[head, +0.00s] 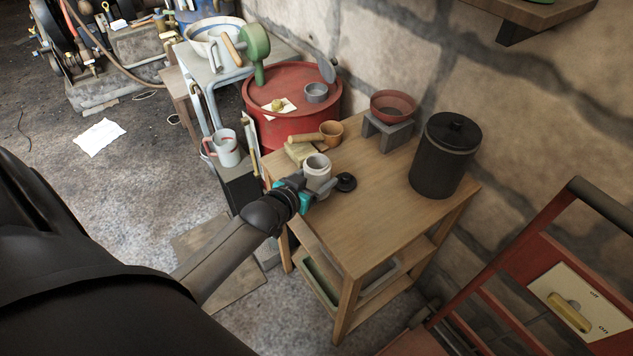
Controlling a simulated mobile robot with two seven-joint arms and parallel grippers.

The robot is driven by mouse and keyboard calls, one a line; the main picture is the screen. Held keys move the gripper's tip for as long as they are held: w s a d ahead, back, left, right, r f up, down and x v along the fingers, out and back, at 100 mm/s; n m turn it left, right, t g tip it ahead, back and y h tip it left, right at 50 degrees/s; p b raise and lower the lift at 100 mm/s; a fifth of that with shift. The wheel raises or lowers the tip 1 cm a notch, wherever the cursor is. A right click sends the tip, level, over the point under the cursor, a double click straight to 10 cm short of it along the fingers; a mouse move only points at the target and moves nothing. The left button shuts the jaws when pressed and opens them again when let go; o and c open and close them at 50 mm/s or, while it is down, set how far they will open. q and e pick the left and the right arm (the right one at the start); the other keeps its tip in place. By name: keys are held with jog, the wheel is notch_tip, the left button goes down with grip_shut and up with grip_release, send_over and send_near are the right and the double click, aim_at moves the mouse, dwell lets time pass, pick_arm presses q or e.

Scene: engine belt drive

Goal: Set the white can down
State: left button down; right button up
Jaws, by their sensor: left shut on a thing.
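The white can (316,170) is upright, with its open top facing up, at the near left part of the wooden table (375,212). My left gripper (310,190) reaches in from the lower left and is shut on the can's near side. The gripper hides the can's lower part, so I cannot tell whether its base touches the tabletop. My right gripper is out of view.
A black canister (444,158) and a red bowl (393,104) stand further right. The table's middle is clear.

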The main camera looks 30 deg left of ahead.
pick_arm(q)
jog(key=shift+f, duration=0.15)
jog(key=shift+f, duration=0.15)
grip_release()
jog(key=shift+s+r, duration=0.15)
jog(key=shift+r, duration=0.15)
jog(key=p+v, duration=0.3)
jog(key=v, duration=0.8)
jog(key=shift+s+p, duration=0.35)
jog(key=shift+p, duration=0.05)
